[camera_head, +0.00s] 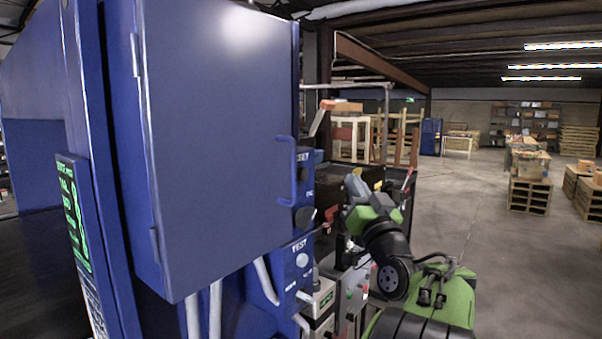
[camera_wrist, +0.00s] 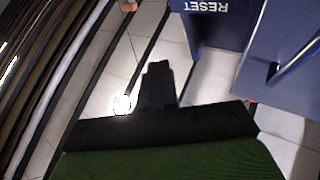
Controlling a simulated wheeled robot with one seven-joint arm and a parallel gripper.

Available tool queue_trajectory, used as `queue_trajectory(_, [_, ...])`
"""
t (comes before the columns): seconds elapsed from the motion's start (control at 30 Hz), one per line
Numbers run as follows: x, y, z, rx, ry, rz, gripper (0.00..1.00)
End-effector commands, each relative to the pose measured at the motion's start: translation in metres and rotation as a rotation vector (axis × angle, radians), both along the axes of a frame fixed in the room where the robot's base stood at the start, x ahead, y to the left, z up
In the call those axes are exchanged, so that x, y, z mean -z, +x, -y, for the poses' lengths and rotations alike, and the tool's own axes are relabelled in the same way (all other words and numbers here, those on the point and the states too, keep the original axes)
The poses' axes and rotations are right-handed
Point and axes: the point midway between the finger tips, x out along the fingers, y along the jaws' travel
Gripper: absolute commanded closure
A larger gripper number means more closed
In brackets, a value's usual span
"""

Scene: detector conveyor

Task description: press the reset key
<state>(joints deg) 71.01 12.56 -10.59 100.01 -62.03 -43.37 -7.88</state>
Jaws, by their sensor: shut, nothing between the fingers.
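The RESET label (camera_head: 303,156) is on a blue panel just right of the big blue cabinet door, partly covered by the door's edge and handle. I cannot clearly make out the reset key itself. In the wrist view the RESET lettering (camera_wrist: 212,7) appears upside down on a blue box at the top edge, and no key shows. My gripper (camera_wrist: 158,66) is shut and empty, below and left of that box in the picture and apart from it. In the head view I cannot make out its fingertips beside my green and black arm.
A blue cabinet door (camera_head: 215,140) with a handle (camera_head: 289,170) stands large in front. Below the reset panel is a TEST box (camera_head: 297,262). A grey control box (camera_head: 353,295) stands near my arm. Pallets with boxes (camera_head: 530,190) stand right; the floor between is clear.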

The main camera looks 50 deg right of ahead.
Motion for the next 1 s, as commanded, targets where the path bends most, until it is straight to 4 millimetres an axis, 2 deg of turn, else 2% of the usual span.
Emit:
queue_trajectory(0.27, [-0.001, 0.008, -0.001, -0.004, 0.004, -0.002, 1.0])
queue_trajectory(0.7, [-0.004, 0.071, -0.007, -0.005, 0.003, -0.004, 1.0])
queue_trajectory(0.83, [-0.002, 0.083, -0.008, -0.004, 0.003, -0.003, 1.0])
queue_trajectory(1.0, [0.0, 0.089, -0.009, -0.002, 0.002, -0.003, 1.0])
